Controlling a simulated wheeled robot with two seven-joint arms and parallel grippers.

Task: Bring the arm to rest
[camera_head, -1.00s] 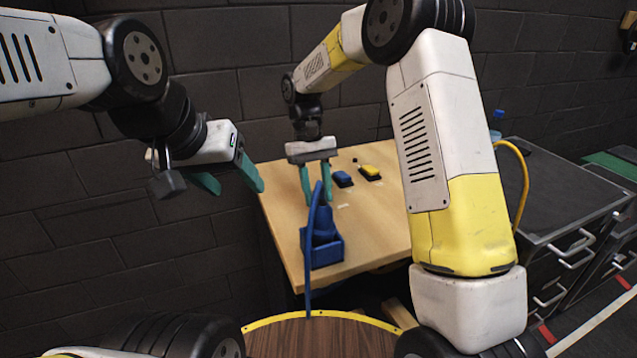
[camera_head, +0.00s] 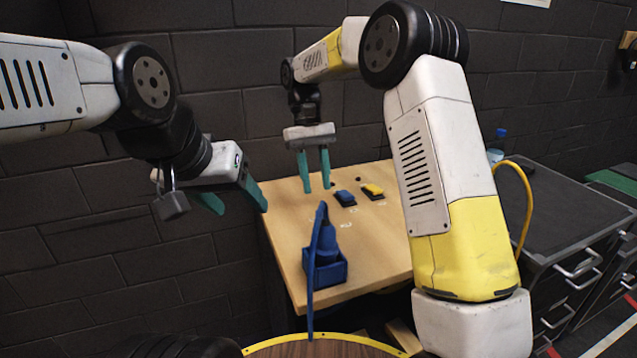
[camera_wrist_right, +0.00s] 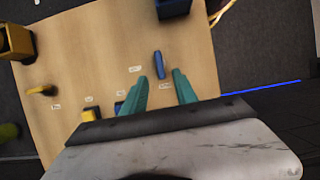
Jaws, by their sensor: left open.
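My right gripper (camera_head: 314,189) hangs fingers-down above the wooden table (camera_head: 385,235). Its teal fingers stand apart with nothing held between them. In the right wrist view the open fingers (camera_wrist_right: 161,87) point at the tabletop, and a small blue piece (camera_wrist_right: 159,64) lies beyond their tips. My left gripper (camera_head: 236,200) is open and empty at the left, in front of the dark wall. A blue button (camera_head: 345,198) and a yellow button (camera_head: 372,191) sit on the table, right of my right gripper.
A blue box (camera_head: 328,270) with a blue part in it stands near the table's front edge. A dark cabinet (camera_head: 560,215) stands at the right. In the right wrist view a yellow bin (camera_wrist_right: 18,42) and small labels are on the table.

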